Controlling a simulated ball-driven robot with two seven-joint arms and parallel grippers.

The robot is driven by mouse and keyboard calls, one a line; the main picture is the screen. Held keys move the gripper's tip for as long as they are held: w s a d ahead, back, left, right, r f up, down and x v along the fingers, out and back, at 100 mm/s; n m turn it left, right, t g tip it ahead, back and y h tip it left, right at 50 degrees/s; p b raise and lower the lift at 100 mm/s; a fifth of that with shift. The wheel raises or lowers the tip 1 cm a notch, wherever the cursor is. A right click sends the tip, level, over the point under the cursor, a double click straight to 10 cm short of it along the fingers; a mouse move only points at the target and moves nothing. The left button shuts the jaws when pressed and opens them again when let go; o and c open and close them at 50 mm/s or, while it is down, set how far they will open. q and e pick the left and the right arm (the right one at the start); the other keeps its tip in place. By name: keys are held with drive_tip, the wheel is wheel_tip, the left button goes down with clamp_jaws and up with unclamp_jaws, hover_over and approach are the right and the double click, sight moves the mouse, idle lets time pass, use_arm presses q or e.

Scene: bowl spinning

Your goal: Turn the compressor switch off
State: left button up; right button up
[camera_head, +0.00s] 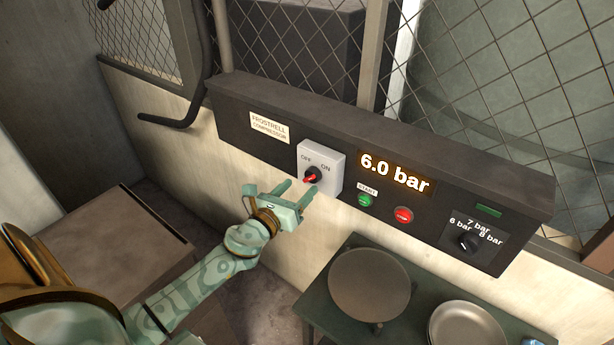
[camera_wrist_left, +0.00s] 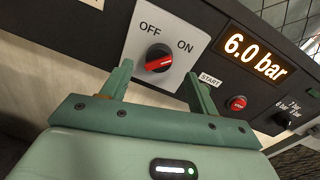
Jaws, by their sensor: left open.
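The compressor switch (camera_head: 312,175) is a round black knob with a red grip on a pale square plate marked OFF and ON. In the left wrist view the red grip (camera_wrist_left: 158,62) lies nearly level across the knob, with OFF at the upper left and ON at the upper right. I cannot tell for sure which label it points to. My left gripper (camera_head: 297,188) is open and empty, just in front of and below the switch. In the left wrist view its fingers (camera_wrist_left: 158,72) stand on either side of the knob. My right gripper is not in view.
The dark panel also holds a lit display (camera_head: 395,172) reading 6.0 bar, a green START button (camera_head: 366,200), a red button (camera_head: 403,215) and a pressure dial (camera_head: 468,243). Below stands a dark table (camera_head: 343,308) with round metal dishes. A bent dark bar (camera_head: 168,121) is at the left.

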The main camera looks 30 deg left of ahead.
sight(308, 179)
use_arm(q)
drive_tip(key=w, duration=0.4)
drive_tip(key=shift+w, duration=0.45)
drive_tip(key=c, duration=1)
drive_tip(key=shift+o, duration=0.2)
